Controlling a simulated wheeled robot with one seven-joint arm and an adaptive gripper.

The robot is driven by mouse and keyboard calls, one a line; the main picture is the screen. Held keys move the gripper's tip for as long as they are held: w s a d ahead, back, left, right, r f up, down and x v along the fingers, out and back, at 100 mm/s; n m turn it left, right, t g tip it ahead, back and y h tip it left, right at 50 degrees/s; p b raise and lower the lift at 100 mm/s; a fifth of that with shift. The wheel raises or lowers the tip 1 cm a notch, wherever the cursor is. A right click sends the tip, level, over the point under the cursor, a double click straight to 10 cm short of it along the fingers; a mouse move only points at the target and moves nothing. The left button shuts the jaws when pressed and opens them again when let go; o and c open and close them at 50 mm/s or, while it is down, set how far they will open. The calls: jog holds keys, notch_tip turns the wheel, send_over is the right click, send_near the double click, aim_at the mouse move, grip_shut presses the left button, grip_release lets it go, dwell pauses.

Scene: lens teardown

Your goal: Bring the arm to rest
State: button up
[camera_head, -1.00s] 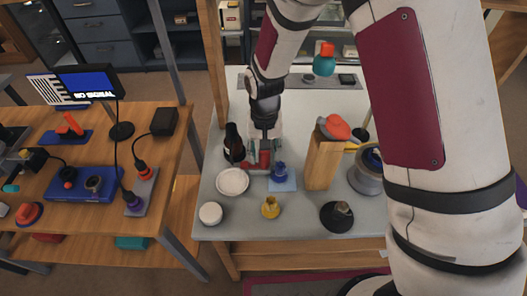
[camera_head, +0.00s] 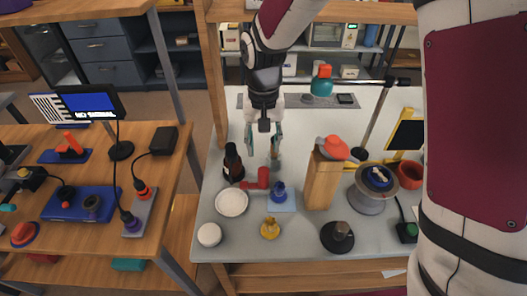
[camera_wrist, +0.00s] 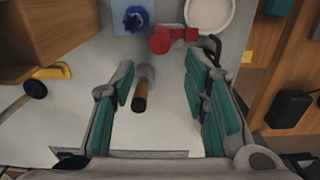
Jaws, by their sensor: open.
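My gripper (camera_head: 263,138) hangs open above the back left part of the grey worktable (camera_head: 215,262), with its teal-padded fingers pointing down. In the wrist view its fingers (camera_wrist: 160,78) are spread wide and touch nothing I can see. A small brown-and-dark cylindrical piece (camera_wrist: 141,92) shows in the gap between them, apart from both pads. I cannot tell its exact height below the fingertips. A red part (camera_head: 260,179) lies on the table in front of the gripper, beside a dark bottle (camera_head: 233,163).
A white dish (camera_head: 231,203), a blue piece (camera_head: 279,192), a yellow piece (camera_head: 270,229) and a white lid (camera_head: 209,235) stand toward the front. A tall wooden block (camera_head: 322,182) and a spool (camera_head: 371,190) stand to the right. A wooden post (camera_head: 216,90) rises at the left.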

jog(key=shift+r, duration=0.25)
dwell(0.3)
jog(key=s+d+r+t, duration=0.1)
jog(key=s+d+r, duration=0.35)
jog(key=r, duration=0.25)
jog(key=s+d+r+t, duration=0.1)
jog(key=s+d+r, duration=0.3)
jog(key=d+r, duration=0.25)
jog(key=s+d+r+t, duration=0.1)
jog(key=s+d+r, duration=0.1)
jog(key=s, duration=0.5)
jog(key=s+d+r+t, duration=0.1)
jog(key=s+d+r, duration=0.1)
jog(key=s+d, duration=0.2)
jog(key=s, duration=0.3)
jog(key=shift+t, duration=0.3)
jog(key=shift+a+r, duration=0.1)
jog(key=shift+a, duration=0.05)
dwell(0.4)
